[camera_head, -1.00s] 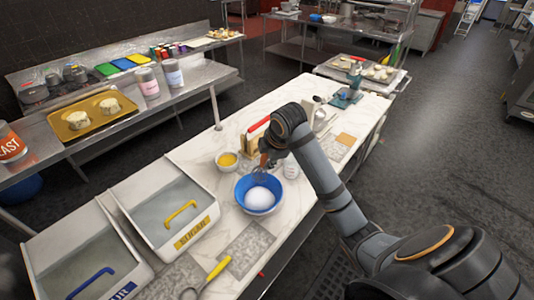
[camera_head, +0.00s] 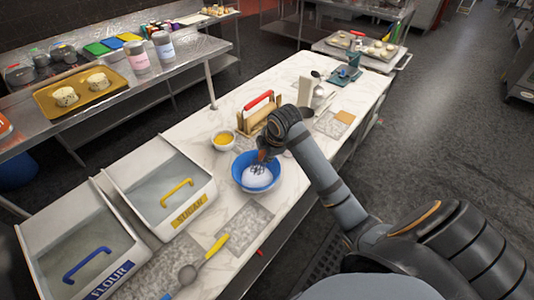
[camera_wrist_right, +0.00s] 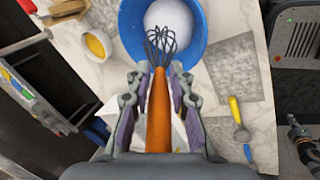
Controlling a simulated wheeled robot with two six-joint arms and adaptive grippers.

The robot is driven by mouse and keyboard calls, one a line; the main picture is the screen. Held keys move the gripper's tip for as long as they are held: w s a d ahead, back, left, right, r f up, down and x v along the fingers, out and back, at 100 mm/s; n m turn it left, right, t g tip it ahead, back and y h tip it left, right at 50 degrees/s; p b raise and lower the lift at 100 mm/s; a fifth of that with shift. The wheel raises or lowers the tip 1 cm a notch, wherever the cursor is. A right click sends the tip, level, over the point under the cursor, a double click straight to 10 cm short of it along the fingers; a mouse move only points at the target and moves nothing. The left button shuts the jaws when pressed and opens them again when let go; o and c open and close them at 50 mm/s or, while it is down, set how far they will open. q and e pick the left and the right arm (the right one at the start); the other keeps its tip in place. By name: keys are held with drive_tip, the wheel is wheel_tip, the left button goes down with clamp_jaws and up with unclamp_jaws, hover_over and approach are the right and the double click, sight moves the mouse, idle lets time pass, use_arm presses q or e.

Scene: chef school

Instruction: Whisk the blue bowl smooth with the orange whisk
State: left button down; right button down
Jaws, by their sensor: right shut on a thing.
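The blue bowl (camera_head: 240,182) stands on the marble counter with a white mass (camera_head: 256,180) inside. It also shows at the top of the right wrist view (camera_wrist_right: 132,30). My right gripper (camera_head: 266,153) is shut on the orange handle of the whisk (camera_wrist_right: 158,115). The whisk's wire head (camera_head: 259,168) points down inside the bowl and overlaps the white mass; how deep it sits cannot be told. A dark jointed part at the right edge of the wrist view looks like my left gripper (camera_wrist_right: 305,142); its jaws are unclear.
A small bowl of yellow stuff (camera_head: 223,138) and a wooden rack with a red handle (camera_head: 259,112) stand close behind the bowl. The sugar bin (camera_head: 190,208) and flour bin (camera_head: 110,285) are left. A yellow-handled spoon (camera_head: 215,249) lies nearer the front edge.

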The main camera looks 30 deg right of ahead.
drive_tip(key=shift+b+x, duration=0.75)
drive_tip(key=shift+x, duration=1.15)
drive_tip(key=shift+d, duration=0.15)
